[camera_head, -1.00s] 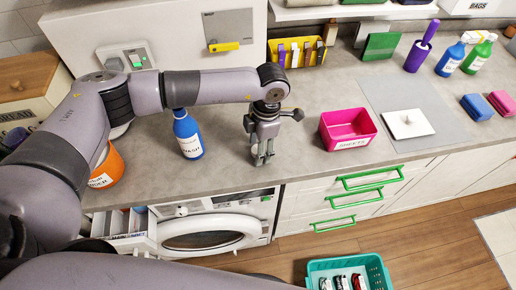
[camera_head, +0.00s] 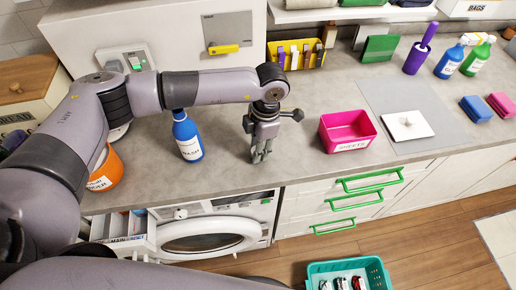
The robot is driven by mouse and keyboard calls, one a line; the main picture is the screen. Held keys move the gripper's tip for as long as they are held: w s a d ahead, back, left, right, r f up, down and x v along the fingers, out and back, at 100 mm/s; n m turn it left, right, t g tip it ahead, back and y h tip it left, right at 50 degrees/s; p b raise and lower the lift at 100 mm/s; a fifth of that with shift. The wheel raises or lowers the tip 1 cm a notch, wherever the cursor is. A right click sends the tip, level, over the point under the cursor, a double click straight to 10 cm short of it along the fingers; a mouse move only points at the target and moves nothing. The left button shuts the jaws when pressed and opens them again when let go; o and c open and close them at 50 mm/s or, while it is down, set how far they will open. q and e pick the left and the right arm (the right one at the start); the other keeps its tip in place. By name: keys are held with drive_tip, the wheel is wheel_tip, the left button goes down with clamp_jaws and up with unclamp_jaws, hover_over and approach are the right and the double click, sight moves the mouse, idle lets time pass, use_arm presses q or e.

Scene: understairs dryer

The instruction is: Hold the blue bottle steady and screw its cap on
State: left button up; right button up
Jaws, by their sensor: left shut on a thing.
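The blue bottle (camera_head: 187,138) with a white label stands upright on the grey counter, left of my left gripper. Its top is close under my left forearm and partly hidden by it. My left gripper (camera_head: 260,157) points down at the counter, to the right of the bottle and apart from it. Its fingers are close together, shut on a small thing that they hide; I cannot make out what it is. I see no separate loose cap on the counter. My right gripper is not in view.
A pink bin (camera_head: 347,131) stands right of the gripper, beside a grey mat with a white board (camera_head: 407,125). An orange tub (camera_head: 106,168) is at the left. The washer (camera_head: 207,234) and green-handled drawers are below. A teal basket (camera_head: 315,266) is near the floor.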

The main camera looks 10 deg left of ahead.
use_arm(q)
wheel_tip(320, 180, up, 19)
drive_tip(key=b, duration=0.4)
drive_tip(key=shift+r+b, duration=0.2)
drive_tip(key=shift+b, duration=0.15)
